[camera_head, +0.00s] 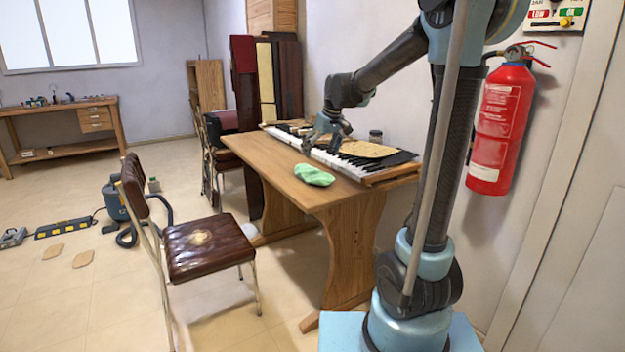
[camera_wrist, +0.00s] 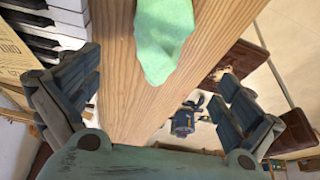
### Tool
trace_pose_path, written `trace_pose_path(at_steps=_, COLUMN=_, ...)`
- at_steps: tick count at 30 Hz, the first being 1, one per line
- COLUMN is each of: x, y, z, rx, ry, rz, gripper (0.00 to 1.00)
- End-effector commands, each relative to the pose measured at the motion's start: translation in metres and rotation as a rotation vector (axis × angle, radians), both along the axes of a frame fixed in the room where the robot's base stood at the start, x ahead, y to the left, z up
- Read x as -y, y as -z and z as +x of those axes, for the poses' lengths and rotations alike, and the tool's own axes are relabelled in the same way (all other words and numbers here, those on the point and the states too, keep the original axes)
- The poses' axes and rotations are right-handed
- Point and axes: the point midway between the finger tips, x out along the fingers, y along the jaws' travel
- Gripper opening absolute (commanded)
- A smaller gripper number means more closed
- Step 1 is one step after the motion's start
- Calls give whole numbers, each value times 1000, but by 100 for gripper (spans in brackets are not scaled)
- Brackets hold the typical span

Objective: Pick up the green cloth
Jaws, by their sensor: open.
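The green cloth (camera_head: 314,175) lies crumpled on the wooden table (camera_head: 262,160), near its front edge, beside the piano keys. In the wrist view the cloth (camera_wrist: 164,38) shows at the top middle, beyond the fingertips and between their lines. My gripper (camera_head: 325,138) is above the keyboard side of the table, behind the cloth in the head view. In the wrist view my gripper (camera_wrist: 150,88) has its two fingers spread wide with nothing between them. It does not touch the cloth. The cloth's far end is cut off in the wrist view.
Piano keys (camera_head: 340,160) run along the table's wall side, with a tan sheet (camera_head: 367,148) and a dark jar (camera_head: 375,136) near them. A brown chair (camera_head: 205,245) stands in front of the table. A fire extinguisher (camera_head: 500,125) hangs on the right wall.

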Motion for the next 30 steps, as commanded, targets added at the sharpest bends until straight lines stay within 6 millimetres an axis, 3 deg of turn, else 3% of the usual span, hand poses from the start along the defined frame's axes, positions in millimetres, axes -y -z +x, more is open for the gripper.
trace_pose_path(at_steps=7, x=-9, y=37, z=12, rx=0, ry=0, rz=0, gripper=100)
trace_pose_path(at_steps=17, x=-14, y=54, z=19, rx=0, ry=0, rz=0, gripper=100)
trace_pose_path(at_steps=30, x=-25, y=93, z=38, rx=1, ry=0, rz=-1, gripper=100)
